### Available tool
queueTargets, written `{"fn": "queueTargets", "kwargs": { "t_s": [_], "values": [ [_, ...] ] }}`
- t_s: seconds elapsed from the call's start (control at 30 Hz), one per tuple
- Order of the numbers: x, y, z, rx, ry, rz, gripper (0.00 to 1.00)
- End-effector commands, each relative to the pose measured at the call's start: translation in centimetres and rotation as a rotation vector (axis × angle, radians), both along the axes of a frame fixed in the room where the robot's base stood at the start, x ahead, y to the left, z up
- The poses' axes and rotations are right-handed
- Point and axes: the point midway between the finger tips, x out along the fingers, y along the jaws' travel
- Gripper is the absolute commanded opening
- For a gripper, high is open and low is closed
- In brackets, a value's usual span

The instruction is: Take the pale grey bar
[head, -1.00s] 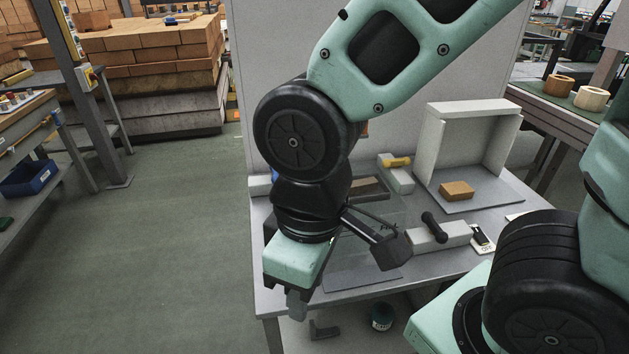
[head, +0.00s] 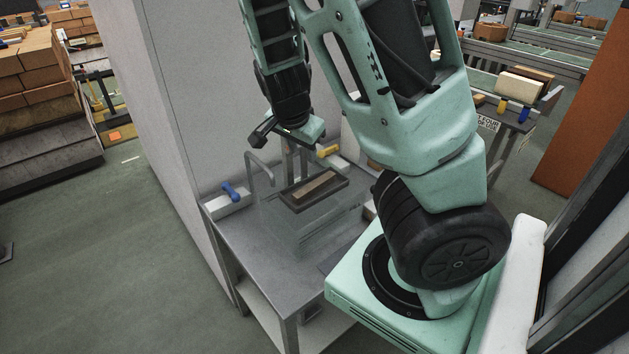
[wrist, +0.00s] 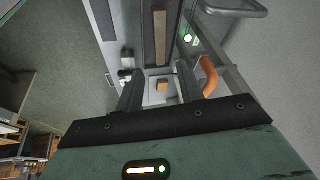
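A long grey-brown bar (head: 316,186) lies in a dark shallow holder (head: 292,206) on the metal table. It is the only loose bar that I make out, and its colour looks browner than pale grey. It also shows in the wrist view as a long strip (wrist: 160,32) at the top middle. My gripper (head: 294,176) points down close to the far side of the holder. Its two fingers stand apart in the wrist view (wrist: 162,90), with nothing held between them. Whether the fingers touch the bar or holder cannot be told.
A bent metal tube (head: 262,160) and a clear panel stand beside the holder. Pale blocks with a blue handle (head: 231,191) and a yellow handle (head: 328,151) sit near the wall. The table's near left (head: 255,243) is clear.

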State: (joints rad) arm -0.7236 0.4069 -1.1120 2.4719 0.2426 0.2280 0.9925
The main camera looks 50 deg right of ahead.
Motion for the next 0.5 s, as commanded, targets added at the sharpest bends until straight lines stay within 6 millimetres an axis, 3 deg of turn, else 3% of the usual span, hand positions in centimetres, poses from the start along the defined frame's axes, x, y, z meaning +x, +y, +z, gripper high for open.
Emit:
{"fn": "queueTargets", "kwargs": {
  "t_s": [0.13,0.5],
  "values": [
    [0.0,-1.3,-0.3,-0.020,-0.019,-0.043,0.38],
    [0.6,-3.3,-5.1,-0.018,-0.016,-0.043,0.38]
  ]
}}
